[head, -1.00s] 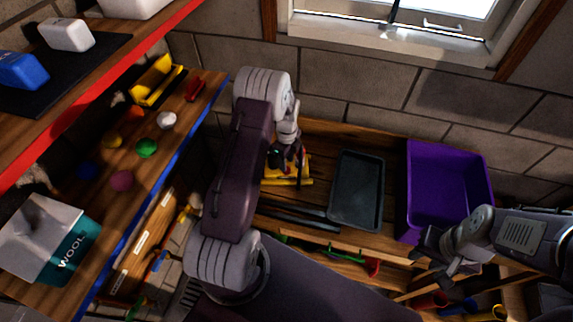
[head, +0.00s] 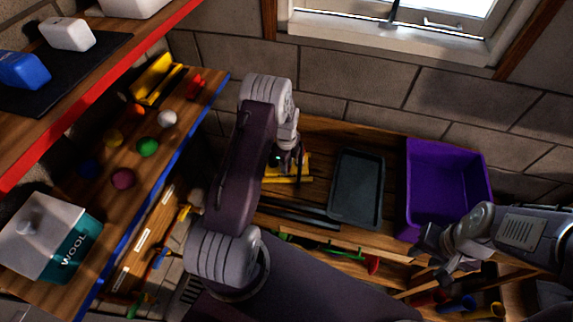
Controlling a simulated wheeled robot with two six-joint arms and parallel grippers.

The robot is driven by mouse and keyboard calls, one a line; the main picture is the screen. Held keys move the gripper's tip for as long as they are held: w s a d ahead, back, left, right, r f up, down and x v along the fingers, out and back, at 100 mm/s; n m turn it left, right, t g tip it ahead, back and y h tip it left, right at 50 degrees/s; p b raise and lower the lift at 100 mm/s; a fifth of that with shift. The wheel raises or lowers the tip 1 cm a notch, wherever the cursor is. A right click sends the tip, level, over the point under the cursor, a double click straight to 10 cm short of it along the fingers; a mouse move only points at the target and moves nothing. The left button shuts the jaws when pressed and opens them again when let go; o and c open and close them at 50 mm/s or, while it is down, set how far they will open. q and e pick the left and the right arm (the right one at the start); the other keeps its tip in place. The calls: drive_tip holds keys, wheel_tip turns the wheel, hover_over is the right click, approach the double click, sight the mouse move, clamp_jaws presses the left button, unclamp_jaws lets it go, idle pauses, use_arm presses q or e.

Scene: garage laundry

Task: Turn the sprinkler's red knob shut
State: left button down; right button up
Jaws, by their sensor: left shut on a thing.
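A yellow piece (head: 291,179), seemingly the sprinkler's base, lies on the wooden bench against the wall. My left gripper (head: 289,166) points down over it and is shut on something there. The gripper and arm hide the red knob, so I cannot see its position. My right gripper (head: 432,252) hangs at the right, in front of the purple bin and apart from the sprinkler. Its fingers are too small and dark to tell if they are open.
A dark grey tray (head: 357,190) lies right of the sprinkler, with a purple bin (head: 447,190) beyond it. Dark bars (head: 298,213) lie in front. A blue-edged shelf (head: 150,170) with several coloured balls and a wool box (head: 48,238) stands at left.

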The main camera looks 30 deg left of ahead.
use_arm(q)
drive_tip(key=n+b, duration=0.1)
drive_tip(key=n, duration=0.2)
drive_tip(key=shift+n, duration=2)
drive_tip(key=c, duration=1.4)
unclamp_jaws()
